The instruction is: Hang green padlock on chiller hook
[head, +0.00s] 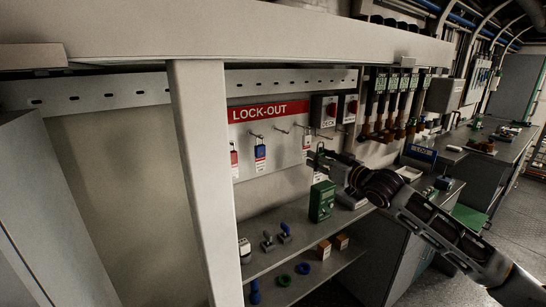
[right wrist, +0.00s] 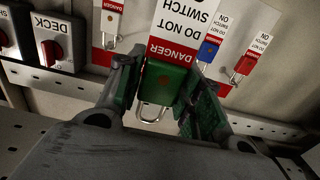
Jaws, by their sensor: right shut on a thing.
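My right gripper (head: 324,157) is in front of the right part of the white LOCK-OUT board (head: 272,146). In the right wrist view its fingers (right wrist: 165,95) are shut on the green padlock (right wrist: 167,80). The padlock's metal shackle is clear of the fingers, and a white DANGER tag (right wrist: 182,25) hangs from its body. That view is upside down, so the shackle points up. The board has a row of hooks; a hook (head: 282,131) near its middle looks empty. I cannot read which hook is the chiller's. My left gripper is not in view.
A blue padlock (head: 260,151) and a red padlock (head: 234,158) hang left on the board; another red one (head: 307,141) hangs close to my gripper. Switch boxes (head: 324,110) are right. A green box (head: 322,201) stands on the shelf below. A pale post (head: 200,180) stands left.

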